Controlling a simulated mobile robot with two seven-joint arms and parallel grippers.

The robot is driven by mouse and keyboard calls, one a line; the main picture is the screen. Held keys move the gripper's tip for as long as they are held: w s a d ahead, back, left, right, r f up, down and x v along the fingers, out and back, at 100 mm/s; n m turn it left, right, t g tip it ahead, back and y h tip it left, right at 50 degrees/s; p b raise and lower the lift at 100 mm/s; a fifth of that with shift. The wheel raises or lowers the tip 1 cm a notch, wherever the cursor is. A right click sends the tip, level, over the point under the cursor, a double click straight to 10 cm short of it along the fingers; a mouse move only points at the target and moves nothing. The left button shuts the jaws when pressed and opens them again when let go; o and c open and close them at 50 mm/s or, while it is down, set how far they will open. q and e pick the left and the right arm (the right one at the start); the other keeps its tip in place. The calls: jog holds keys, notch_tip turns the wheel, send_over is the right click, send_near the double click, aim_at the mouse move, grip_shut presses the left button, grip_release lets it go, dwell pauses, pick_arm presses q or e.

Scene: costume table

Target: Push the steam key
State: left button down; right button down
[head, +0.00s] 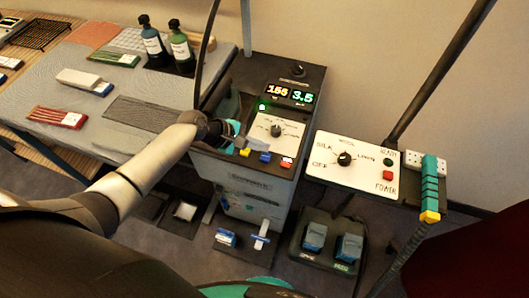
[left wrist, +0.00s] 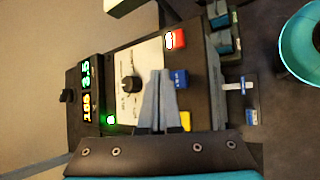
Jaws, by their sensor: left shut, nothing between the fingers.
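The control box (head: 244,167) carries a row of yellow (head: 245,152), blue (head: 265,156) and red (head: 286,162) keys along its front. Their lettering is too small to read, so I cannot tell which is the steam key. My left gripper (head: 238,141) is shut and empty over the box's left front, close to the yellow key. In the left wrist view its closed fingertips (left wrist: 158,75) point across the box beside the blue key (left wrist: 180,78), with the yellow key (left wrist: 185,120) partly hidden nearby and the red key (left wrist: 175,39) farther off. Contact cannot be told. My right gripper is not in view.
The box has a dial (head: 277,130), a green light (head: 263,106) and a display reading 155 and 3.5 (head: 289,93). A white power panel (head: 328,176) stands to its right. Two foot pedals (head: 315,235) are below. Two bottles (head: 180,48) stand behind left.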

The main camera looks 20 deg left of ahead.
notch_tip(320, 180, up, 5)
jog(key=p, duration=0.4)
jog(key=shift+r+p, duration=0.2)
jog(key=shift+p, duration=0.15)
